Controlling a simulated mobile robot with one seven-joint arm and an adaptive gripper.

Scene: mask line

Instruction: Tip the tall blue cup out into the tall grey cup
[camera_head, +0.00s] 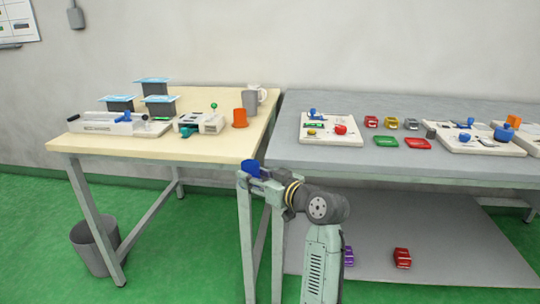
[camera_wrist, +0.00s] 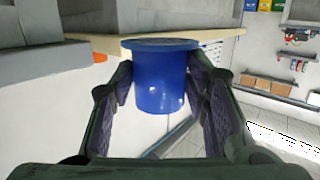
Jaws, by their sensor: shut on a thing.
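The blue cup (camera_head: 250,168) is held in my gripper (camera_head: 257,173), just off the front edge of the light wooden table. In the wrist view the blue cup (camera_wrist: 160,85) sits between both fingers of my gripper (camera_wrist: 160,76), which press on its sides. What is inside it is hidden. The tall grey cup (camera_head: 249,99) stands upright on the right part of the wooden table, farther back than my gripper and well apart from the blue cup.
An orange cup (camera_head: 240,118) stands in front of the grey cup. A pale mug (camera_head: 261,94) is close beside the grey cup. A white device (camera_head: 201,123) stands to the left. The grey table (camera_head: 285,153) adjoins on the right. The wooden table's front right corner is bare.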

